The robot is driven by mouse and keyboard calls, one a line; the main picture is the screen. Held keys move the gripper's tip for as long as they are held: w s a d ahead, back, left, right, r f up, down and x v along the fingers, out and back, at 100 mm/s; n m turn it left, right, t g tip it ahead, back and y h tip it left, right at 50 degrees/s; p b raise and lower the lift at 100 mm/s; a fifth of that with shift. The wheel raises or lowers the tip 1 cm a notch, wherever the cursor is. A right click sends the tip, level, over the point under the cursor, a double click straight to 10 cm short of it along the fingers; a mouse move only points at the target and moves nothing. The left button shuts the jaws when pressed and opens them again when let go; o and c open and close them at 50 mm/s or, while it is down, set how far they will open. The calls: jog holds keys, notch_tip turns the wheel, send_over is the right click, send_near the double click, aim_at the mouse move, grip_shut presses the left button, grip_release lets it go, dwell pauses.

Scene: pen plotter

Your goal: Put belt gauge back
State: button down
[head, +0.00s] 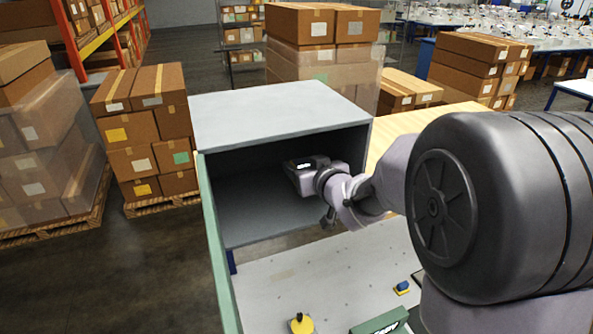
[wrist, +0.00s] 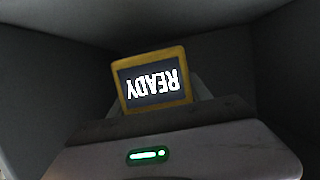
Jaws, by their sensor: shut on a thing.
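The belt gauge (wrist: 155,80), a yellow-framed block with a dark screen, shows READY upside down in the wrist view. It stands out just beyond my gripper (wrist: 158,118), which is shut on it; the fingertips are mostly hidden behind the gripper body. In the head view my gripper (head: 303,178) reaches from the right into an open-fronted grey compartment (head: 275,110). It is above the compartment floor, near the right side. I cannot make out the gauge clearly in the head view. Dark compartment walls surround the gauge in the wrist view.
A green edge (head: 218,262) runs down the left of the compartment. A pale perforated worktop (head: 335,270) lies in front, with a yellow knob (head: 300,323), a small blue-and-yellow part (head: 402,287) and a green panel (head: 380,323). Stacked cartons (head: 150,130) stand behind and left.

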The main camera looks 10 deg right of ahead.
notch_tip(320, 180, down, 4)
jog(key=shift+w+r+p, duration=0.1)
jog(key=shift+w+p, duration=0.05)
jog(key=shift+p, duration=0.3)
jog(key=shift+w, duration=0.15)
jog(key=shift+s+f+b, duration=0.2)
jog(key=shift+f+b, duration=0.1)
jog(key=shift+b, duration=0.2)
jog(key=shift+c, duration=2.4)
grip_release()
jog(key=shift+w, duration=0.1)
